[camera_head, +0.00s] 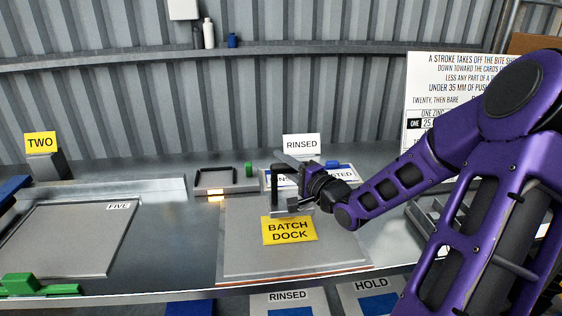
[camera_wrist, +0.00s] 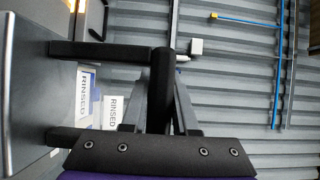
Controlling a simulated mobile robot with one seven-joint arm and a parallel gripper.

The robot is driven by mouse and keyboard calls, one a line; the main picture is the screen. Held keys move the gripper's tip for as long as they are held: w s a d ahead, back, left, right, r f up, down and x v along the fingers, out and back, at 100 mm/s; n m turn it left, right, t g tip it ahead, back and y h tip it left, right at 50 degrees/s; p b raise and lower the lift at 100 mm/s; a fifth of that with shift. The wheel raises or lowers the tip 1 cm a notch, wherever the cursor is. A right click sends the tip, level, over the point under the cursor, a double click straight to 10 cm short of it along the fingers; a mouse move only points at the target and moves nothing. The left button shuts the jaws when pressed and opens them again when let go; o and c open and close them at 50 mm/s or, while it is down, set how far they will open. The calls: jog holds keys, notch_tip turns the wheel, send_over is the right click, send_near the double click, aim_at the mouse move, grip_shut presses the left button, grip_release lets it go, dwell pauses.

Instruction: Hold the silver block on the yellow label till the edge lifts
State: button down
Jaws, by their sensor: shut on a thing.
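The yellow label (camera_head: 289,230), reading BATCH DOCK, lies on a grey panel (camera_head: 240,260) on the bench. It looks flat, with no lifted edge that I can make out. My gripper (camera_head: 293,173) is shut on the black handle (camera_head: 275,187) of the silver block (camera_head: 293,210), at the label's far edge. In the wrist view my gripper (camera_wrist: 160,92) closes on the handle's bar, and the block (camera_wrist: 25,95) fills the left side. I cannot tell whether the block touches the label. The block's underside is hidden.
A dark-rimmed tray (camera_head: 216,176) and a green cylinder (camera_head: 249,169) stand behind the panel. A RINSED sign (camera_head: 301,144) is at the back. A printed board (camera_head: 425,85) stands right, partly behind my arm. A green fixture (camera_head: 35,285) sits front left, near a plate marked FIVE (camera_head: 60,240).

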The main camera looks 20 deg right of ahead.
aim_at(283, 195)
jog(key=shift+f+b, duration=1.9)
jog(key=shift+f, duration=2.7)
dwell(3.4)
